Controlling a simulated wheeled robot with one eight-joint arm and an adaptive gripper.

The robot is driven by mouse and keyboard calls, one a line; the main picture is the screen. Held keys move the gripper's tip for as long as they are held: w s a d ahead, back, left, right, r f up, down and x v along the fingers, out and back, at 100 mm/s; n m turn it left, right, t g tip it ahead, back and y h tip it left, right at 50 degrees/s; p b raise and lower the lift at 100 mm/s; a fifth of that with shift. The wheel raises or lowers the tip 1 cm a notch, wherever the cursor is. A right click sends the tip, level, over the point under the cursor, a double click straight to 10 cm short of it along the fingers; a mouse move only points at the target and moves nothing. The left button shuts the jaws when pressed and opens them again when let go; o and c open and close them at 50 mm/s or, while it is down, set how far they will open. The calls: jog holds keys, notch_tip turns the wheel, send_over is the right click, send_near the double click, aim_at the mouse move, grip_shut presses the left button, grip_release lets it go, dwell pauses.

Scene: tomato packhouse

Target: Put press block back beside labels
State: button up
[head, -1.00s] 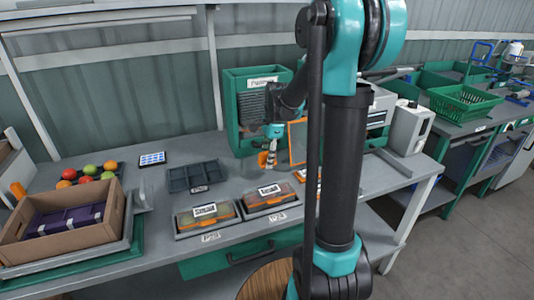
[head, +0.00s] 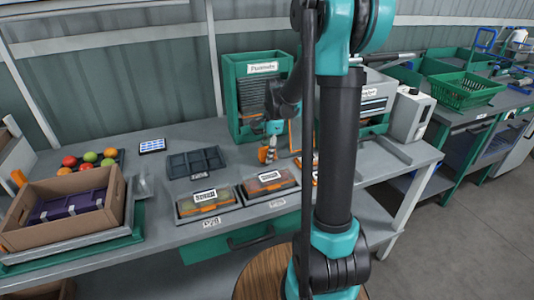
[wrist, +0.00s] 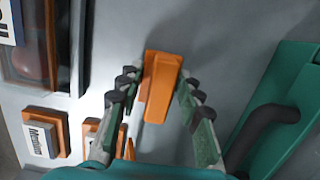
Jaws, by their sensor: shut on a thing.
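My gripper (wrist: 158,92) is shut on an orange block, which I take to be the press block (wrist: 160,80). One finger is on each side of it in the wrist view. In the head view the orange block (head: 264,155) hangs under my gripper (head: 268,149), just behind the right-hand lidded tray (head: 290,190). Whether it touches the bench is unclear. A small orange-edged holder with a white printed label (wrist: 40,137) is at lower left in the wrist view. A second orange holder (wrist: 91,128) beside it is partly hidden by my finger.
A green cabinet (head: 231,100) stands behind my gripper. A dark divided tray (head: 196,163) lies to its left. A cardboard box (head: 115,205) and several tomatoes are farther left. In the wrist view, a green body with a dark handle (wrist: 266,122) is close on the right.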

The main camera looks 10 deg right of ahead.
jog(key=shift+f, duration=0.4)
jog(key=o, duration=1.1)
jog(key=shift+c, duration=0.2)
jog(key=c, duration=0.3)
jog(key=shift+c, duration=0.2)
jog(key=shift+r, duration=0.1)
jog(key=shift+r, duration=3.45)
jog(key=shift+s, duration=0.1)
